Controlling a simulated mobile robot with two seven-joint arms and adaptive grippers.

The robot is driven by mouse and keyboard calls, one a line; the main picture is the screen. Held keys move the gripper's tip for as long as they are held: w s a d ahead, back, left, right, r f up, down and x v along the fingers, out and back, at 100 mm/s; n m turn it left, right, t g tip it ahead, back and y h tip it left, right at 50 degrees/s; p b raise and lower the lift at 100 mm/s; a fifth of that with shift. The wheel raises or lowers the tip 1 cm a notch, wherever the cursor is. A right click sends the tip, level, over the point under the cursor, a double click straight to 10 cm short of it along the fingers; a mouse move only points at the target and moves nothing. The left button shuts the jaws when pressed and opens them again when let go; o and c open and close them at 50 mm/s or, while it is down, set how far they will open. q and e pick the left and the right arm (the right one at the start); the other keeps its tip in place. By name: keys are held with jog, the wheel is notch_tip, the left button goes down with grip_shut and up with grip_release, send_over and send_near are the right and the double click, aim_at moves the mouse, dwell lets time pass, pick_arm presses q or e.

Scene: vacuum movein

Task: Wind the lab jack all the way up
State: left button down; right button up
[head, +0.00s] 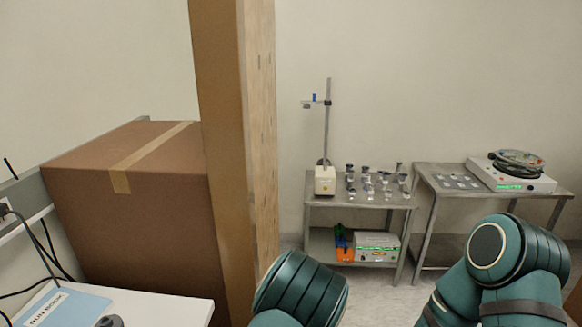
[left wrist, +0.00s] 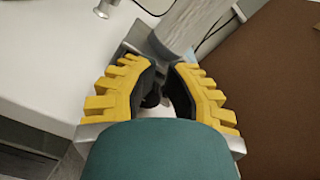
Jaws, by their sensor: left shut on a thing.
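My left gripper (left wrist: 166,78) has yellow ribbed fingers with black pads and is closed around a small dark part (left wrist: 152,97), which looks like the lab jack's knob. The pads and the green wrist housing hide most of it. A grey metal piece (left wrist: 137,44) just beyond the fingertips looks like part of the lab jack; its height cannot be told. In the head view only green links of my arms show at the bottom; neither gripper is visible there.
A white bench (head: 150,306) at lower left carries a blue run book (head: 68,303). A large taped carton (head: 130,215) and a tall post (head: 235,140) stand beside it. Two steel tables with lab gear (head: 345,203) (head: 435,190) stand at the back wall.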

pick_arm(q)
jog(key=shift+w+d+f, duration=0.1)
jog(key=shift+w+d, duration=0.1)
jog(key=shift+r+p, duration=0.25)
jog(key=shift+p, duration=0.15)
jog(key=shift+w+d, duration=0.1)
jog(key=shift+d, duration=0.4)
jog(key=d, duration=0.5)
jog(key=shift+s, duration=0.4)
